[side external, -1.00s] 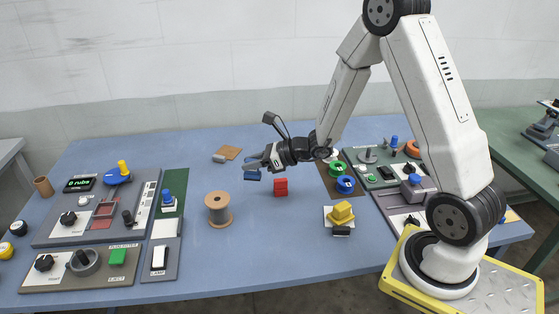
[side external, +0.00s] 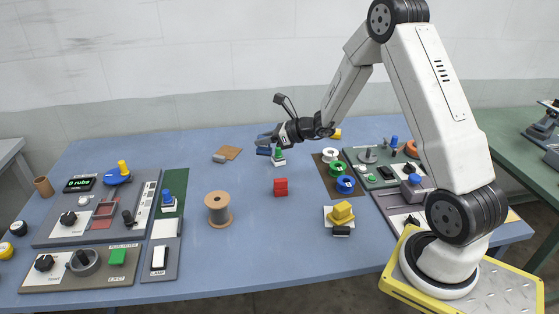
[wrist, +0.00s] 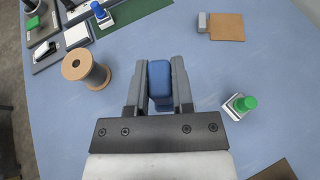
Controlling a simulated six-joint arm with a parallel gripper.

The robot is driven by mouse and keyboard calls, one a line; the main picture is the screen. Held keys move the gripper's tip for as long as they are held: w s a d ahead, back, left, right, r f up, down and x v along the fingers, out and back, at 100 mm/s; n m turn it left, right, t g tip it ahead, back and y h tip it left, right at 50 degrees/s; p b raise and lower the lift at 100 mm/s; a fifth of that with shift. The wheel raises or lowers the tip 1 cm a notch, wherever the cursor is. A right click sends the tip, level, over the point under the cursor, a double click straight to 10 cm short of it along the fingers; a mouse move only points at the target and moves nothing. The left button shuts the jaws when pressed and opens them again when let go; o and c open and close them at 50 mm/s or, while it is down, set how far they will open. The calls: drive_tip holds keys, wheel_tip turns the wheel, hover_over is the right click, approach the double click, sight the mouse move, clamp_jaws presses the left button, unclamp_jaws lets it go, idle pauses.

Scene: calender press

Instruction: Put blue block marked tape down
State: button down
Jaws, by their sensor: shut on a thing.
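The blue block (wrist: 160,82) is held between the two fingers of my gripper (wrist: 158,88) in the wrist view. No marking can be read on the side that shows. In the side view my gripper (side external: 266,140) is shut on the blue block (side external: 263,151), which appears a little above the blue table (side external: 230,258). How high it hangs is hard to tell.
A green-topped stamp (wrist: 242,104) stands close to the right of my gripper in the wrist view. A red block (side external: 280,187), a wooden spool (side external: 218,209) and a cork sheet (side external: 229,152) with a grey piece are nearby. Table around the spool is clear.

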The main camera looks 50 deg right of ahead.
drive_tip(key=shift+w+d+f, duration=0.4)
drive_tip(key=shift+w+f, duration=0.95)
drive_tip(key=shift+w, duration=0.45)
drive_tip(key=shift+w+d+f, duration=0.45)
drive_tip(key=shift+w+f, duration=0.95)
drive_tip(key=shift+w, duration=0.35)
drive_tip(key=shift+w+d+f, duration=0.4)
drive_tip(key=shift+w+f, duration=0.95)
drive_tip(key=shift+w, duration=0.45)
drive_tip(key=shift+f, duration=0.15)
drive_tip(key=shift+w+f, duration=0.2)
drive_tip(key=shift+f, duration=1.5)
drive_tip(key=shift+f, duration=0.15)
drive_tip(key=shift+c, duration=2.4)
unclamp_jaws()
